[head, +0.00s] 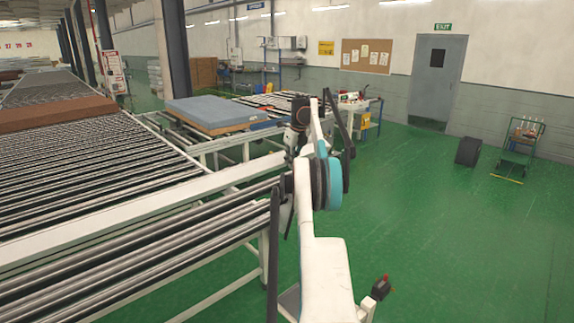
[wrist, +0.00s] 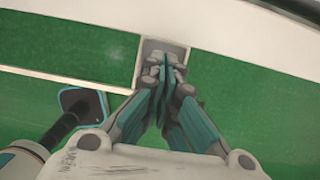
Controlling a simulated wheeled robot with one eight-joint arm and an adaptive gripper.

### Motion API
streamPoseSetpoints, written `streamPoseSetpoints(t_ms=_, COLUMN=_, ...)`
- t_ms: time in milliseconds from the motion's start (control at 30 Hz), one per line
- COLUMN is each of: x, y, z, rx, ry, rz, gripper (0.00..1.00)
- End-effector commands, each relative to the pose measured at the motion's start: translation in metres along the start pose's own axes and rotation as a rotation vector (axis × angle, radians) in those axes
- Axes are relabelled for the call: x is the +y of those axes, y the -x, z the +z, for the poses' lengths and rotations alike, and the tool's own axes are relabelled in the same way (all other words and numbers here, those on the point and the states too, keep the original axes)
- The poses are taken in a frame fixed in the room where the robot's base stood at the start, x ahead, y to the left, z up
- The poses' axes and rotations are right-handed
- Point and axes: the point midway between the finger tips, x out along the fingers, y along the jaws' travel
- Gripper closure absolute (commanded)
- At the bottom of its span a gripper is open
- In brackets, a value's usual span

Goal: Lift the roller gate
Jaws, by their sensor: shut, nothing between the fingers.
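The near roller conveyor (head: 130,215) fills the left of the head view, with long metal rollers and a white side rail. I cannot tell for certain which section is the roller gate. In the wrist view, my gripper (wrist: 165,62) is shut and empty. Its fingertips are over a small grey bracket (wrist: 181,48) with a pale edge, which joins a white rail (wrist: 75,78). I cannot tell whether they touch it. In the head view, my arm stands beside the end of the conveyor rail and hides the fingertips.
A blue-grey mattress (head: 213,112) lies on a farther roller table. A brown mattress (head: 55,113) lies across the left conveyor. A dark box (head: 468,151) and a green trolley (head: 522,140) stand at the right. The green floor (head: 450,230) between is clear.

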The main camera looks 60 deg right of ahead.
Motion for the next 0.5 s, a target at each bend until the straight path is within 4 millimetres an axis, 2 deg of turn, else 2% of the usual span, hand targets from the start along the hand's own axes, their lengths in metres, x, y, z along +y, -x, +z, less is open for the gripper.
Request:
streamPoseSetpoints(t_ms=333, x=0.0, y=0.063, z=0.012, rx=0.0, ry=0.001, rz=0.0, gripper=1.0)
streamPoseSetpoints(t_ms=500, x=0.001, y=0.08, z=0.015, rx=0.0, ry=0.001, rz=0.0, gripper=1.0)
